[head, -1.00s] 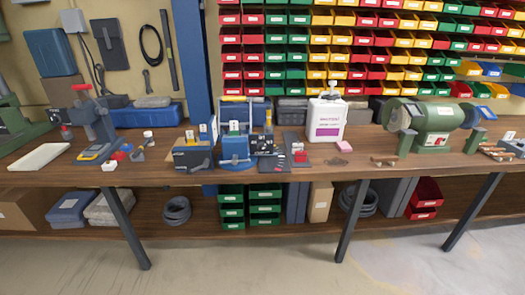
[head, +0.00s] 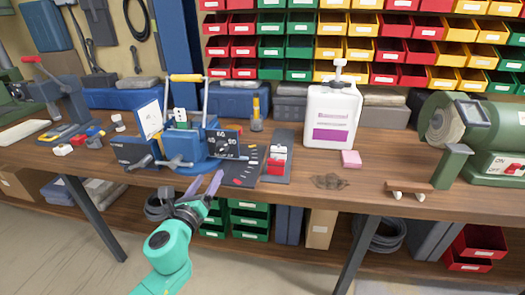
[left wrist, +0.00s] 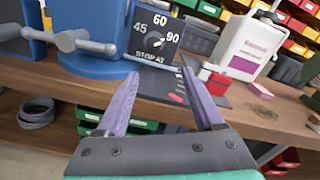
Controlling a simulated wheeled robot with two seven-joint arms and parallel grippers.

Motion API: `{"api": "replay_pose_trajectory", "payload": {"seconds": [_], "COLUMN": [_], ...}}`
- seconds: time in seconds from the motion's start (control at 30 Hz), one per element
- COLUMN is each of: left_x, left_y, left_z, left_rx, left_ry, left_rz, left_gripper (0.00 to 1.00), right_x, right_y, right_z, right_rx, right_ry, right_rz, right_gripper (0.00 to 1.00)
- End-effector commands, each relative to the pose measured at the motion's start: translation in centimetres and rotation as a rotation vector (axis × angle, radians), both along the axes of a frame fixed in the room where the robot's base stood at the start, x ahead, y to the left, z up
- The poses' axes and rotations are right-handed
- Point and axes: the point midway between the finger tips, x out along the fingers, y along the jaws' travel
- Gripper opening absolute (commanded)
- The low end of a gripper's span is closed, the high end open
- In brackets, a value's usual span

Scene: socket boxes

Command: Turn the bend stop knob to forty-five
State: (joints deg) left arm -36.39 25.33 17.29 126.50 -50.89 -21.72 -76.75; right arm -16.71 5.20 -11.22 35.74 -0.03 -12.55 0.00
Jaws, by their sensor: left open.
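The blue bending tool (head: 185,142) stands on the workbench. On its right side is a dark dial plate (head: 222,144), which the left wrist view (left wrist: 152,36) shows marked 45, 60, 90 and STOP AT. My left gripper (head: 204,186) is open and empty in front of the bench edge, below the dial plate. In the left wrist view its purple fingers (left wrist: 162,82) spread beneath the plate, apart from it. My right gripper is not in view.
A grey bar handle (left wrist: 75,42) sticks out left of the dial. A dark tray (head: 277,160) with a red block, a white bottle (head: 331,115) and a pink block (head: 351,159) stand to the right. A green grinder (head: 460,125) is further right. The bench edge lies close to my gripper.

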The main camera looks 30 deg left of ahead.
Motion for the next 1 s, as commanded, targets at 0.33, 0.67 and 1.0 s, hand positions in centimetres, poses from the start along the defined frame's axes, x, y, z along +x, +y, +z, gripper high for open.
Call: {"api": "replay_pose_trajectory", "payload": {"seconds": [0.33, 0.67, 1.0], "left_x": [6.6, 13.0, 13.7], "left_y": [2.3, 4.6, 4.7], "left_z": [0.4, 0.1, 0.0], "left_rx": [0.003, 0.0, -0.002], "left_ry": [-0.007, -0.003, -0.001], "left_rz": [0.001, 0.002, -0.001], "left_gripper": [0.69, 0.69, 0.65], "right_x": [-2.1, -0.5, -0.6], "right_y": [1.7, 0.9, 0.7], "right_z": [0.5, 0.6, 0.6], "right_rx": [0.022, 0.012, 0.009], "right_ry": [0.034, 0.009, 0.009], "right_rz": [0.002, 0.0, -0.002], "right_gripper": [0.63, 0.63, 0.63]}}
